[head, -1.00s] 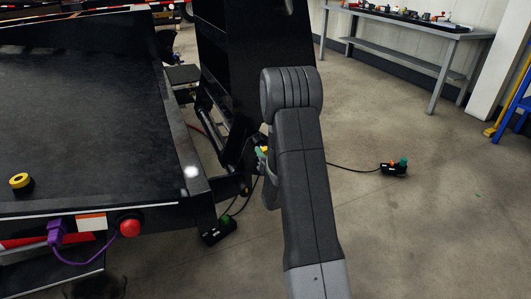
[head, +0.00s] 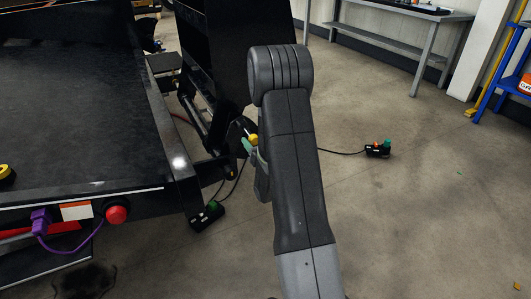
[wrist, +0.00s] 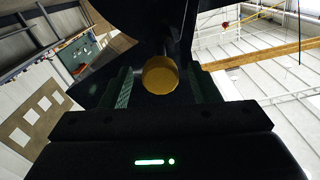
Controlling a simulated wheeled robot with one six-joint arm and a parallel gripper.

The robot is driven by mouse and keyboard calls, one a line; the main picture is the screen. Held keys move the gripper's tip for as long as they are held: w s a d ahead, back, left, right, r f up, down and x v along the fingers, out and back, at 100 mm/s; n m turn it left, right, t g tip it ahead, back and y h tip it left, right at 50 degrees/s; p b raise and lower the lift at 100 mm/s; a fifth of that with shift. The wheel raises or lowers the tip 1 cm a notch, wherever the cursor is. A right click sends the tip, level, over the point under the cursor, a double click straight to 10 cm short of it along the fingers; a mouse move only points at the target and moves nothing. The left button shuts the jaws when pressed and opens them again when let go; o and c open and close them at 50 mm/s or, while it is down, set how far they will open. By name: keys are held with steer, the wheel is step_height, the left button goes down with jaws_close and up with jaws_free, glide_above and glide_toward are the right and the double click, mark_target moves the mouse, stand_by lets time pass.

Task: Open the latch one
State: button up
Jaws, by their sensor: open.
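A yellow round-ended piece, apparently the latch handle (wrist: 161,75), shows in the wrist view between my two green-padded fingers. In the head view a small yellow piece (head: 253,139) shows at the trailer's rear corner, just left of my arm. My gripper (wrist: 161,88) is open, with one finger on each side of the yellow end and dark gaps between. I cannot tell how deep the yellow end sits between the fingers. In the head view my gripper (head: 247,148) is mostly hidden behind my arm; only a green bit shows.
The black trailer deck (head: 80,130) fills the left, with a red button (head: 117,214) and purple plug (head: 41,222) on its edge. A raised black ramp (head: 235,50) stands behind my arm. A small black box (head: 378,149) lies on the floor right. Open floor lies right.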

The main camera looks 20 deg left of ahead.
mark_target(250, 134)
steer(key=p+v, duration=0.1)
steer(key=v, duration=1.1)
steer(key=shift+s, duration=0.1)
steer(key=x, duration=1.7)
